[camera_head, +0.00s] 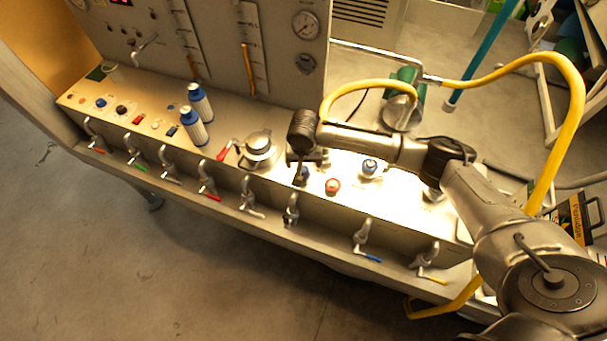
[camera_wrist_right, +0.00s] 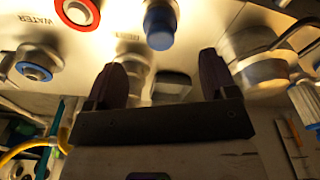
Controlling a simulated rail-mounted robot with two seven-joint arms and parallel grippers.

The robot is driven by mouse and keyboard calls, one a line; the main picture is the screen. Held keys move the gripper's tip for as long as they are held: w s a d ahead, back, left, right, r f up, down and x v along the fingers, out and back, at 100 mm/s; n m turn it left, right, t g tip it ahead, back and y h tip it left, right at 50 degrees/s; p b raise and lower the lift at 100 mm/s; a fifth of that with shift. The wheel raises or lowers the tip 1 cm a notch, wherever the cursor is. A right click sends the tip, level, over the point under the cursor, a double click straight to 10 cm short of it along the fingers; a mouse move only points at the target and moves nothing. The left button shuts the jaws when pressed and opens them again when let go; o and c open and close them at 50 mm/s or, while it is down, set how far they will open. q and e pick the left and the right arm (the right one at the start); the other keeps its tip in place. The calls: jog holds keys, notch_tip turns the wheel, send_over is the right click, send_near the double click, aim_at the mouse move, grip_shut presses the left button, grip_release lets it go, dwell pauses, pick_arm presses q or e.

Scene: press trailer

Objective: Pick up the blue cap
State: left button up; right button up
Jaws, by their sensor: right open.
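The blue cap (camera_wrist_right: 160,27) sits on a metal fitting on the panel, at the top middle of the right wrist view. In the head view the blue cap (camera_head: 302,174) shows just below my right gripper, which partly covers it. My right gripper (camera_head: 303,165) is open and empty above the panel. In the wrist view its two dark fingers (camera_wrist_right: 163,75) are spread, with the cap apart from them, above the gap between the tips. A metal fitting shows blurred behind the fingers. My left gripper is not in view.
A red-ringed fitting (camera_head: 332,186) and a blue-ringed fitting (camera_head: 370,168) stand right of the cap in the head view. A clamped metal fitting (camera_head: 259,150) is on the left. Several valve levers line the front edge. A yellow hose (camera_head: 480,80) loops behind my right arm.

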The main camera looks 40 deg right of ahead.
aim_at(304, 170)
jog(key=f, duration=0.6)
jog(key=shift+w+d+f, duration=0.15)
jog(key=shift+w+f, duration=0.05)
jog(key=shift+f, duration=0.05)
jog(key=shift+w+d+f, duration=0.1)
jog(key=shift+f, duration=0.55)
jog(key=shift+c, duration=0.4)
jog(key=c, duration=1)
jog(key=shift+o, duration=0.2)
